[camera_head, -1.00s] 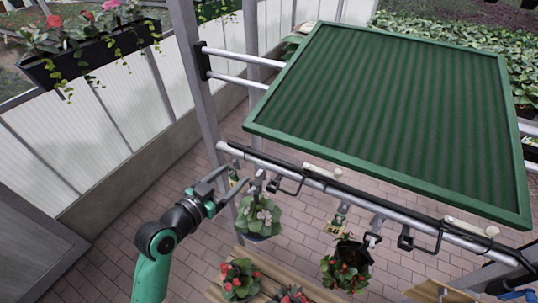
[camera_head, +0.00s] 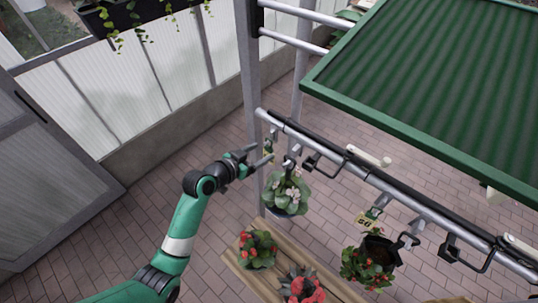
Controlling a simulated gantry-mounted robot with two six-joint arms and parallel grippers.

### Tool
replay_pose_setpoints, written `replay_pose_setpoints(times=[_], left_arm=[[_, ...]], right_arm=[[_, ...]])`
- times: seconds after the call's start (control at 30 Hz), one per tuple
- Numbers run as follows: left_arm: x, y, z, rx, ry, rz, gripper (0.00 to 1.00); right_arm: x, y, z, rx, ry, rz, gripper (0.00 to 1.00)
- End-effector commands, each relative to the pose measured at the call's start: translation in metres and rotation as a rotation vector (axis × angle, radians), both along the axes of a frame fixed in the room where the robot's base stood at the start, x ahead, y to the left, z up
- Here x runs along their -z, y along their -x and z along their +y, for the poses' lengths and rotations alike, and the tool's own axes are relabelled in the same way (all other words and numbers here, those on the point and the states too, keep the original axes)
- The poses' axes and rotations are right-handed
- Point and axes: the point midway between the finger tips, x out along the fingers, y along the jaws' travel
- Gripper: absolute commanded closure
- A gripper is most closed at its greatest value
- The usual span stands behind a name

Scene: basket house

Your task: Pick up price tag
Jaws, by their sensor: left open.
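My left gripper (camera_head: 262,154) is open at the left end of the hanging rail. A small yellowish tag (camera_head: 270,153) shows right at its fingertips, partly hidden by them; I cannot tell whether they touch it. A second yellow price tag (camera_head: 367,220) with dark print hangs farther right on the rail, above a hanging pot. My right gripper is not in view.
A metal rail (camera_head: 400,199) with hooks runs below a green ribbed panel (camera_head: 440,80). A white-flowered plant (camera_head: 287,193) hangs just below my left gripper, and a red-flowered one (camera_head: 367,264) hangs to the right. A wooden bench (camera_head: 262,283) with potted plants stands below.

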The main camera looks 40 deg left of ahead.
Motion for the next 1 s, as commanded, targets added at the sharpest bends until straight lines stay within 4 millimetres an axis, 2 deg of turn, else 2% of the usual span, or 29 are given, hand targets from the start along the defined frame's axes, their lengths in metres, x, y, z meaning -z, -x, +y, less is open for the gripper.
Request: replay_pose_setpoints(times=[0.13, 0.4, 0.67, 0.73, 0.9, 1.0], left_arm=[[0.004, -0.01, 0.0, 0.002, 0.001, 0.002, 0.28], [0.02, -0.043, 0.002, 0.001, 0.0, -0.001, 0.28], [0.022, -0.046, 0.002, 0.0, 0.0, -0.001, 0.28], [0.023, -0.046, 0.002, 0.0, 0.0, -0.001, 0.35], [0.022, -0.046, 0.002, 0.0, 0.0, -0.001, 0.65], [0.022, -0.046, 0.002, 0.0, 0.0, -0.001, 0.67]], right_arm=[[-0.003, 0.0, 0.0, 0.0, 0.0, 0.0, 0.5], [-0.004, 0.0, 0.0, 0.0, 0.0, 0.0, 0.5], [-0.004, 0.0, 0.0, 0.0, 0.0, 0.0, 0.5], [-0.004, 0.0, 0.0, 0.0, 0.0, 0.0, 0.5], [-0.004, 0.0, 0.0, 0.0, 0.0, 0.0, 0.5], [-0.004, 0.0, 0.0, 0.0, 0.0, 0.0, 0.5]])
